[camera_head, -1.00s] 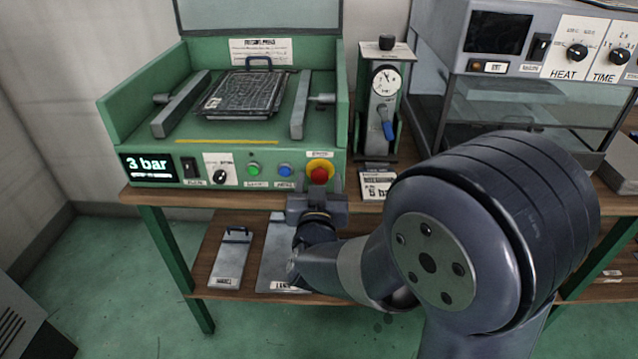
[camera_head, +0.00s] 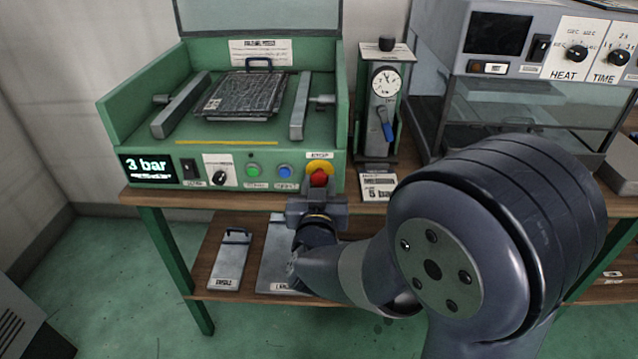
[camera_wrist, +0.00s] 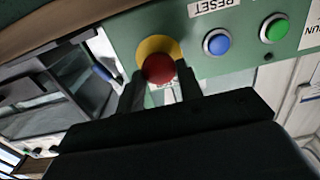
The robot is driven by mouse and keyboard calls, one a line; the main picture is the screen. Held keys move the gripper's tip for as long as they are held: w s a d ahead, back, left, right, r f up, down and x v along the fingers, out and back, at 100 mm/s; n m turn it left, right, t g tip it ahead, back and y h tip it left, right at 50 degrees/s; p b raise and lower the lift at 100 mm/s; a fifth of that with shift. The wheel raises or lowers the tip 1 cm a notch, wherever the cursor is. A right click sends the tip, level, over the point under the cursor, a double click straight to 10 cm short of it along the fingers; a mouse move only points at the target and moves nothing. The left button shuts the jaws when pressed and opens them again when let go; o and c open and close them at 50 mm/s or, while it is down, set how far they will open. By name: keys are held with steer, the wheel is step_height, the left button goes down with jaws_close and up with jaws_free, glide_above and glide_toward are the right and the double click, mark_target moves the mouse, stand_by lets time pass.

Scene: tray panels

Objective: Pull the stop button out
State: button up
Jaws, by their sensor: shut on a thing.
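The stop button is a red mushroom head (camera_head: 319,179) in front of a yellow surround (camera_head: 320,167), at the right end of the green machine's front panel. In the wrist view the red button (camera_wrist: 159,69) shows at the top centre against its yellow disc (camera_wrist: 158,47). My gripper (camera_head: 318,190) is at the button, and its fingers are shut on the sides of the red head. The wrist view shows a dark finger on each side of the button. The contact points are partly hidden by the fingers.
A blue button (camera_head: 285,171), a green button (camera_head: 253,170) and a black knob (camera_head: 219,177) sit left of it on the panel. A display (camera_head: 149,168) reads 3 bar. A gauge stand with a blue lever (camera_head: 387,126) stands to the right. Plates lie on the lower shelf (camera_head: 262,262).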

steer(key=shift+s, duration=0.45)
steer(key=o, duration=1)
steer(key=s, duration=0.3)
steer(key=s+p, duration=0.1)
steer(key=s, duration=0.6)
steer(key=shift+s+a, duration=0.25)
steer(key=shift+s, duration=0.15)
steer(key=shift+w, duration=0.1)
steer(key=w, duration=1.2)
steer(key=shift+d+b, duration=0.2)
steer(key=shift+b, duration=0.2)
steer(key=shift+s, duration=0.45)
